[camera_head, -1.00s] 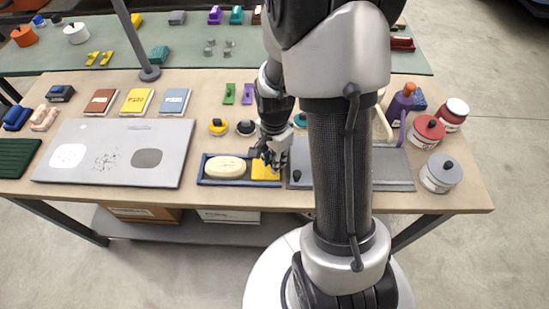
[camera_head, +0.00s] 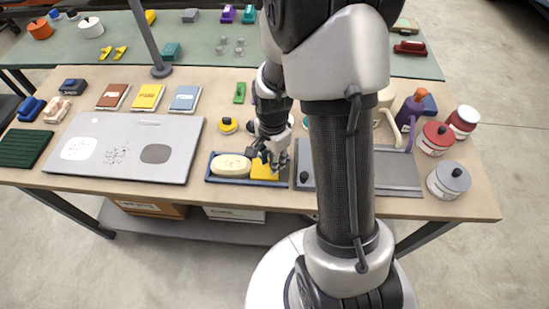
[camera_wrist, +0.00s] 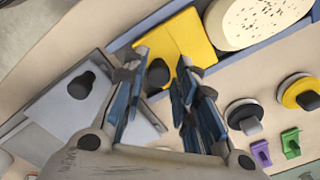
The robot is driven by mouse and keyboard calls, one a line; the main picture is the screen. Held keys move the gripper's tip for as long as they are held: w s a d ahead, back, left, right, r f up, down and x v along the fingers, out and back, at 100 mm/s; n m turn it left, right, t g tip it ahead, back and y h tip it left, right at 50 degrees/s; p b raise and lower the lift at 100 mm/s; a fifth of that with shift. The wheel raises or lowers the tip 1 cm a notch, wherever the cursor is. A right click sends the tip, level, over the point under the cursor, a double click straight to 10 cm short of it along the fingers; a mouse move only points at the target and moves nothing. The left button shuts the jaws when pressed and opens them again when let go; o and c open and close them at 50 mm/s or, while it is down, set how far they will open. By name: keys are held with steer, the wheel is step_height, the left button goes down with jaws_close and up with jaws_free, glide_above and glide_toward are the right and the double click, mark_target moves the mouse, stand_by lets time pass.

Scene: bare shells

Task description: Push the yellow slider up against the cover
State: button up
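The yellow slider (camera_head: 265,173) is a flat plate with a dark knob, in the right end of a blue tray (camera_head: 232,182). The cream oval cover (camera_head: 231,166) lies in the same tray, just left of the slider. In the wrist view the slider (camera_wrist: 182,38) and the speckled cover (camera_wrist: 258,18) lie very close; I cannot tell whether they touch. My gripper (camera_head: 268,157) is low over the slider. In the wrist view its fingers (camera_wrist: 161,66) are apart, one on each side of the dark knob (camera_wrist: 158,75); contact is unclear.
A grey plate with a dark knob (camera_head: 304,177) lies right of the tray, partly behind my arm. A large grey panel (camera_head: 125,145) lies to the left. Yellow (camera_head: 228,125) and dark round pieces and a green piece (camera_head: 240,92) sit behind. Lidded pots (camera_head: 448,180) stand at right.

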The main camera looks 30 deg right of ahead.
steer(key=shift+o, duration=1.2)
steer(key=shift+d+r, duration=0.1)
step_height(320, 180, up, 12)
